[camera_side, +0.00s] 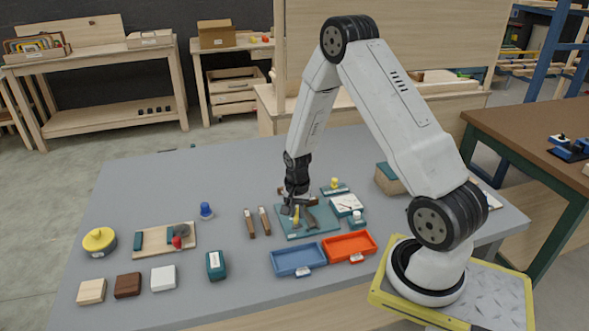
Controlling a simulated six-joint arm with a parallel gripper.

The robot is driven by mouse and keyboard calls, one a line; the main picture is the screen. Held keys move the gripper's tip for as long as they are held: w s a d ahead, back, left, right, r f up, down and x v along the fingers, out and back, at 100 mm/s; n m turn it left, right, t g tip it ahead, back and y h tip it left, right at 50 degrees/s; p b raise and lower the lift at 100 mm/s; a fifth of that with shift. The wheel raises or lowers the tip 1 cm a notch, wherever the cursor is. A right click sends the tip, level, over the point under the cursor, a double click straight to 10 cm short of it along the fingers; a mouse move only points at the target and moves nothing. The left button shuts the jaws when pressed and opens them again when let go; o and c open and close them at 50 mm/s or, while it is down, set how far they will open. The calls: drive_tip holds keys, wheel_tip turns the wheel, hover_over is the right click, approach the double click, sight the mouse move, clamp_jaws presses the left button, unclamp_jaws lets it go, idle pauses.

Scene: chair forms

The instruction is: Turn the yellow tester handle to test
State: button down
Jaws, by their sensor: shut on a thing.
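The tester is a teal board (322,231) with a yellow handle (296,217) at its left part. A white box with a dial (346,204) stands at its right edge. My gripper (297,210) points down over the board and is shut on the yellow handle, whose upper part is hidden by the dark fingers. A dark lever-like part (311,219) lies just right of the fingers. The handle's exact angle and any test marking are too small to read.
A blue tray (298,273) and an orange tray (370,258) lie in front of the board. Two brown-handled tools (250,224) are left of it. A small yellow-topped device (335,186) stands behind.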

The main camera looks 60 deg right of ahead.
sight(297, 214)
drive_tip(key=n, duration=0.5)
idle(0.5)
drive_tip(key=c, duration=0.6)
unclamp_jaws()
drive_tip(key=shift+c, duration=0.2)
drive_tip(key=shift+r, duration=0.15)
drive_tip(key=shift+r, duration=3.75)
